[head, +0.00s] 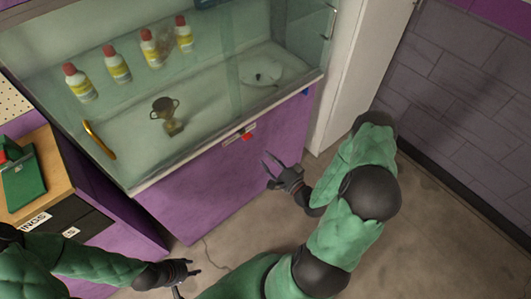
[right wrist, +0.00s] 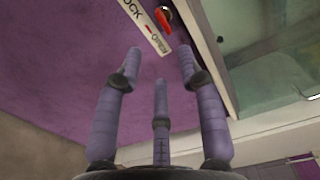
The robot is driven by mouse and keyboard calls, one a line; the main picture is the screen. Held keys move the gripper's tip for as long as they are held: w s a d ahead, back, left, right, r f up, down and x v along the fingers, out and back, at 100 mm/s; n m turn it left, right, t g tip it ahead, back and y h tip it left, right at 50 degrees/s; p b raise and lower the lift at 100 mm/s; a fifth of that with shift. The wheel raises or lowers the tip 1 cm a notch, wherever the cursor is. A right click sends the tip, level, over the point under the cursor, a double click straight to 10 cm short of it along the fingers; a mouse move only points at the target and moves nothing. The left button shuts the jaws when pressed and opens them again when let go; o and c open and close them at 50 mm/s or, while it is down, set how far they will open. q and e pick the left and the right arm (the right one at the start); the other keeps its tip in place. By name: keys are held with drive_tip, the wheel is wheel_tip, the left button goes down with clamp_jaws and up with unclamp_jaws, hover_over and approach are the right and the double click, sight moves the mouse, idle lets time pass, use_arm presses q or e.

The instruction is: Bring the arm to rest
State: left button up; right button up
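My right gripper (head: 275,172) is in front of the purple cabinet front, with its fingers spread apart and nothing between them. In the right wrist view its fingers (right wrist: 160,75) stand apart before the purple panel. My left gripper (head: 193,275) is low at the bottom of the head view, apart from the cabinet. Its fingers look spread and no object shows in them. My right arm (head: 350,200) is bent and reaches in from the bottom right.
A purple cabinet (head: 215,200) carries a glass case with several bottles (head: 118,65), a trophy (head: 167,113) and a round dish (head: 260,72). A red lock knob (head: 247,136) sits on its front; it also shows in the right wrist view (right wrist: 164,20). A wooden-topped counter (head: 50,170) stands left. Floor is clear at right.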

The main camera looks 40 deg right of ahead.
drive_tip(key=a+f+n+g+y, duration=0.2)
drive_tip(key=a+f+n+g, duration=0.7)
drive_tip(key=a+f, duration=0.4)
drive_tip(key=s+a+f+n+g, duration=0.1)
drive_tip(key=s+a+n+g, duration=0.4)
drive_tip(key=s+a+g, duration=0.3)
drive_tip(key=s+a, duration=0.2)
drive_tip(key=s, duration=0.2)
drive_tip(key=shift+s+a+n+g+y+p, duration=0.3)
drive_tip(key=shift+n+y+p, duration=0.1)
drive_tip(key=shift+c, duration=0.9)
